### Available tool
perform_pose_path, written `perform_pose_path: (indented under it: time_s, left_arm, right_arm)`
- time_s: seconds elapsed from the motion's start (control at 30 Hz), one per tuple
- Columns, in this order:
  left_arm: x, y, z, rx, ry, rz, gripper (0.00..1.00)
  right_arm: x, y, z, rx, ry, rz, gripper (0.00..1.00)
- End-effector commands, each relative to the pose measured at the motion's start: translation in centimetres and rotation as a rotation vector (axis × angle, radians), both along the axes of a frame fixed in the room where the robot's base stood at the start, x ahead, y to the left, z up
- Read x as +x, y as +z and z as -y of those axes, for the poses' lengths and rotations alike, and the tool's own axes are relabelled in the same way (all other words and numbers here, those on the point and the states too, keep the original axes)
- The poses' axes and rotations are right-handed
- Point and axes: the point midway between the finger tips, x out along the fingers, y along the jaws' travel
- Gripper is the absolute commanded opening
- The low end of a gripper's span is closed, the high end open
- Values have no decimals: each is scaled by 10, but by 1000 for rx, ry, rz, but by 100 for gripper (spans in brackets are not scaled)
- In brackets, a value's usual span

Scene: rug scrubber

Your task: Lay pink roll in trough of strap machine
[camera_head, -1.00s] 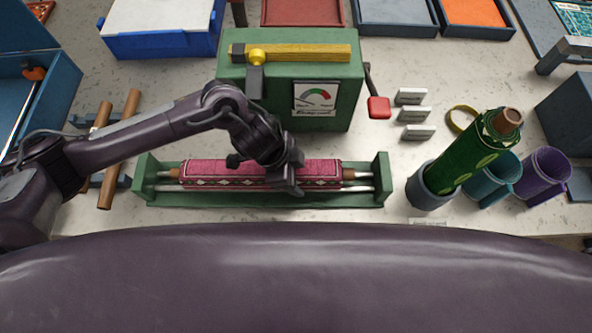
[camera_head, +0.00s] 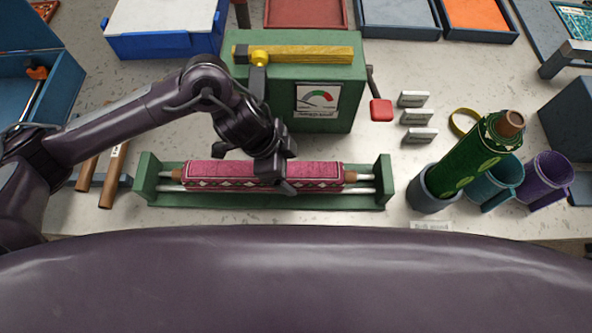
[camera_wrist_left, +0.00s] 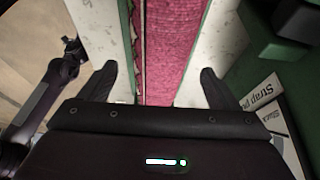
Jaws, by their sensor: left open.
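The pink roll (camera_head: 215,175) with a pale diamond border lies lengthwise in the green trough (camera_head: 384,178) of the strap machine (camera_head: 340,75). Its brown core ends show near both end walls, and pale rods run beside it. My left gripper (camera_head: 270,172) is over the roll's middle and hides part of it. In the left wrist view, the roll (camera_wrist_left: 170,50) passes between the spread fingers of that gripper (camera_wrist_left: 159,78), with gaps on both sides. In that view, a dark arm at the left edge looks like my right one; its gripper (camera_wrist_left: 72,45) is too small to read.
A green roll (camera_head: 470,155) leans in a grey cup (camera_head: 433,190) at right, beside teal (camera_head: 492,185) and purple (camera_head: 546,178) mugs. A red-knobbed lever (camera_head: 380,108) and several labels stand right of the machine. Brown rods (camera_head: 112,175) lie left of the trough.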

Motion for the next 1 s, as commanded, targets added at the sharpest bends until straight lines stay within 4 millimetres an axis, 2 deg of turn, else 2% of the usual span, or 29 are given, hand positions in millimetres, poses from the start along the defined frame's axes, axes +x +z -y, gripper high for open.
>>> perform_pose_path:
  time_s: [0.03, 0.2, 0.4, 1.0]
  left_arm:
    - [1, 11, -5, 1, -1, 6, 83]
    - [1, 40, -17, 0, 1, 4, 83]
    - [0, 59, -24, 1, 0, 0, 83]
    - [-1, 61, -26, 1, 1, -1, 83]
  right_arm:
    - [0, -1, 0, 0, 0, 0, 36]
    - [0, -2, 0, 0, 0, 1, 36]
    - [0, -3, 0, 0, 0, 0, 36]
    - [0, -3, 3, -4, 1, 0, 36]
